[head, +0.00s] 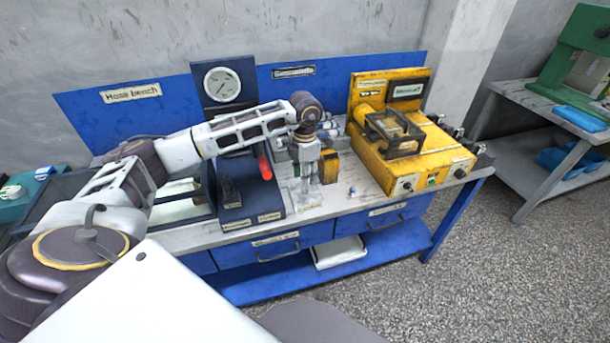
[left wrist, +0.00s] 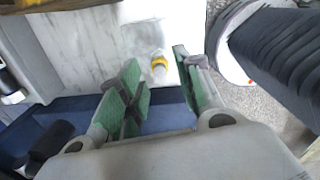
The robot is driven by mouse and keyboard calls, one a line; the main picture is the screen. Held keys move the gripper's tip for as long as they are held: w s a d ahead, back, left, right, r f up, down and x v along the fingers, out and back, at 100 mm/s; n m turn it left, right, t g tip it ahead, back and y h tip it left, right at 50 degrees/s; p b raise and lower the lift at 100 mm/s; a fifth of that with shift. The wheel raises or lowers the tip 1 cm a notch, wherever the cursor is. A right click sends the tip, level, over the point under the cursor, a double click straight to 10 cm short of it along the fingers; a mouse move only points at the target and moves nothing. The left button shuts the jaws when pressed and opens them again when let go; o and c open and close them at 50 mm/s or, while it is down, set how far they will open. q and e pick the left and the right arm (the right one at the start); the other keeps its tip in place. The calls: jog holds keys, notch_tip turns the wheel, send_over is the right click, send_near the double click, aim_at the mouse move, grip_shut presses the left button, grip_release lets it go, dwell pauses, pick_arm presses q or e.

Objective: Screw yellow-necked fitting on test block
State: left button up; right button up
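My left gripper (head: 307,178) points down over the middle of the bench in the head view. In the left wrist view my left gripper (left wrist: 155,80) is open, with green pads apart. A small light fitting with a yellow neck (left wrist: 159,68) shows beyond and between the fingertips, on a pale surface. The pads do not appear to touch it. In the head view the fitting is hidden or too small to make out. The dark blue gauge stand (head: 248,205) is just left of the gripper; I cannot tell whether it is the test block. My right gripper is not in view.
A yellow machine (head: 428,160) stands on the bench (head: 350,210) at the right. A yellow-black part (head: 330,166) is close to the gripper. A small metal piece (head: 352,192) lies on clear bench top. A red handle (head: 265,167) sticks out near my arm.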

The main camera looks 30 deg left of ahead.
pick_arm(q)
jog(key=o, duration=0.6)
jog(key=shift+c, duration=0.2)
